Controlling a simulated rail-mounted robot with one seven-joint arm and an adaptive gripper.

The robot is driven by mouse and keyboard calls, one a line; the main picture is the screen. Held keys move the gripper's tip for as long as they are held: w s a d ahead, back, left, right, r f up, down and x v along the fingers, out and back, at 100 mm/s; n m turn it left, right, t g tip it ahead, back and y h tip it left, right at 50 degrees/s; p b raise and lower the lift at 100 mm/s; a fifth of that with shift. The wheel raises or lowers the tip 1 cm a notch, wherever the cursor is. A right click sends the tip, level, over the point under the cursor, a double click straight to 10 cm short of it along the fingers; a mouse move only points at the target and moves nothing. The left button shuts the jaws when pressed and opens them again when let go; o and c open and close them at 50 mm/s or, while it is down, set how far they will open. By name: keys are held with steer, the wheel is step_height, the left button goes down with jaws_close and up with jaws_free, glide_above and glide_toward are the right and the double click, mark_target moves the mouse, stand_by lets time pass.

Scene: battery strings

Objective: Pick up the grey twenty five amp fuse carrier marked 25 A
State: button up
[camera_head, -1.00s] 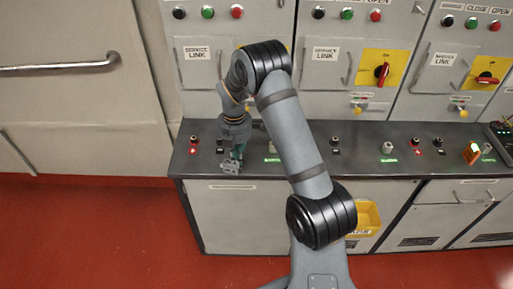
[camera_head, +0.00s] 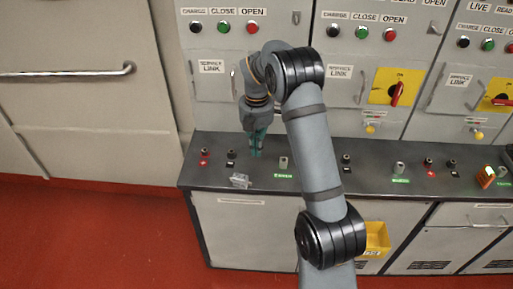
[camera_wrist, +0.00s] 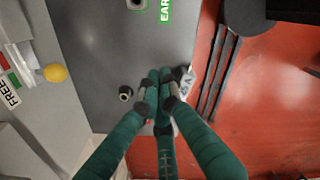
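The light grey fuse carrier (camera_head: 240,181) lies on the dark counter near its left front edge. In the wrist view it shows as a pale piece (camera_wrist: 187,84) with part of a marking ending in "A", partly hidden behind the fingertips. My gripper (camera_head: 256,152) points down over the counter, behind and a little right of the carrier, apart from it in the head view. In the wrist view its green fingers (camera_wrist: 161,78) come together at the tips. They appear shut with nothing visibly held.
The counter (camera_head: 310,178) carries several small posts and labels. A grey post with a green label (camera_head: 283,163) stands right of my gripper. Cabinets with knobs and yellow-backed red switches (camera_head: 396,93) rise behind. Red floor lies in front.

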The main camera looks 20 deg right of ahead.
steer(key=shift+o, duration=0.7)
steer(key=shift+r, duration=0.35)
steer(key=shift+o, duration=1.2)
steer(key=shift+r, duration=0.15)
steer(key=o, duration=0.9)
